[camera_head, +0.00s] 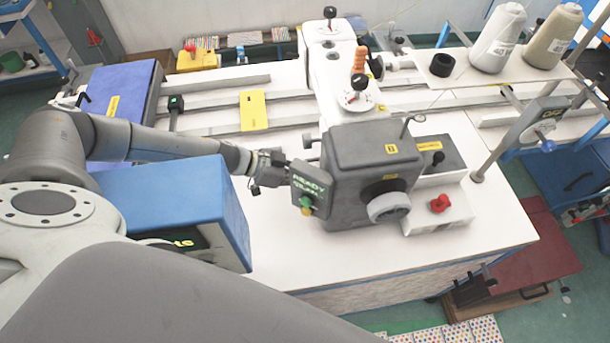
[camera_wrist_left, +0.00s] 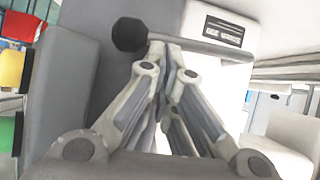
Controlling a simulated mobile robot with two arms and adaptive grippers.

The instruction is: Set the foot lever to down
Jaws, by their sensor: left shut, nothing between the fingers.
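A lever with a dark ball knob (camera_wrist_left: 128,33) and a grey rod (camera_wrist_left: 215,49) shows in the left wrist view; it appears to be the foot lever. The rod runs to the right from the knob, behind my fingertips. My left gripper (camera_wrist_left: 170,48) is shut and empty, its fingertips close to the rod beside the knob; I cannot tell whether they touch. In the head view my left gripper (camera_head: 270,168) is at the left side of the grey machine head (camera_head: 358,152). The lever's up or down setting cannot be told. My right gripper is out of view.
A READY display box (camera_head: 310,188) with coloured buttons is right beside my left gripper. A handwheel (camera_head: 388,207) and a red knob (camera_head: 440,203) are at the front. Thread cones (camera_head: 497,40) stand at the back right. The white tabletop (camera_head: 280,250) is clear in front.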

